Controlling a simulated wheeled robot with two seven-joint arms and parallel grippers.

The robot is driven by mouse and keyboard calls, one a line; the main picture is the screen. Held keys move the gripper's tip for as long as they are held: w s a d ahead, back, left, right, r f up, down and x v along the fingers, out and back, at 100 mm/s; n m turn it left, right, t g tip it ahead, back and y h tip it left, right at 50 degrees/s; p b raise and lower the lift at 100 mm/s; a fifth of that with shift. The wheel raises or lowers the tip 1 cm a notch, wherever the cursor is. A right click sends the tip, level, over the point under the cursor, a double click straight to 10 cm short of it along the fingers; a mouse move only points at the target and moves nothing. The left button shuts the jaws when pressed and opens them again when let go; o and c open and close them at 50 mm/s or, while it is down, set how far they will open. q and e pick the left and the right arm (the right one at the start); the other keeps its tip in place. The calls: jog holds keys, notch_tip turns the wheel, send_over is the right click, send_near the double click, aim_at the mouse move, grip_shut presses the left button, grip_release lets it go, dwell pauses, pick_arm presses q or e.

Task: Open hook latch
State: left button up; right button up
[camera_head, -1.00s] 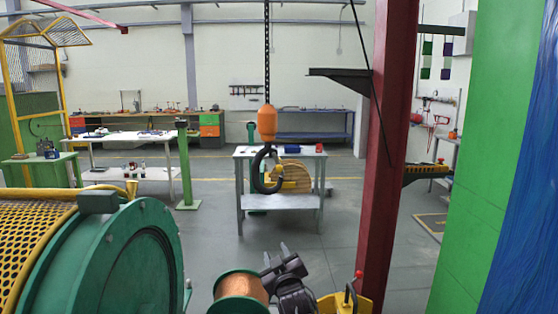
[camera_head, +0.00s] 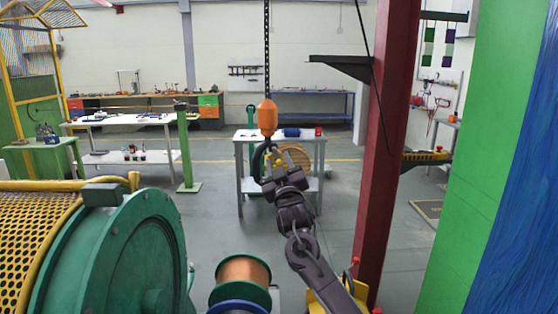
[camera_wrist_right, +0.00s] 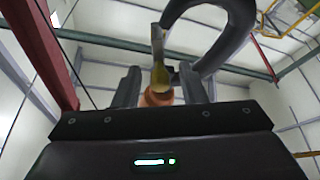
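The dark crane hook (camera_head: 258,160) hangs below an orange hook block (camera_head: 267,117) on a chain in the middle of the head view. Its yellow latch (camera_head: 280,161) shows at the hook's right side. My right gripper (camera_head: 270,177) is raised at the lower part of the hook and partly covers it. In the right wrist view the fingers (camera_wrist_right: 160,88) are apart, with the latch (camera_wrist_right: 159,74) showing between them and the hook's curve (camera_wrist_right: 232,35) above and to the right. I cannot tell whether the fingers touch the latch. My left gripper is not in view.
A red column (camera_head: 385,150) stands right of my right arm. A copper wire spool (camera_head: 243,272) and a large green drum (camera_head: 125,255) are at the lower left. A grey table (camera_head: 245,185) stands behind the hook. Open floor lies between.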

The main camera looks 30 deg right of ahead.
grip_shut()
dwell(0.3)
jog(key=shift+d+n, duration=0.1)
jog(key=shift+n, duration=0.2)
jog(key=shift+s+d+r+n+g+y+p, duration=0.25)
jog(key=shift+r+n+g+y+p, duration=0.5)
jog(key=shift+n, duration=1.9)
jog(key=shift+s+d+r+n+g+y+p, duration=0.15)
jog(key=shift+d+r+n+y+p, duration=0.25)
jog(key=shift+n+y+p, duration=1.5)
jog(key=shift+s+d+r+n+g+y+p, duration=0.2)
jog(key=shift+r+n+g, duration=0.35)
jog(key=shift+n, duration=2.8)
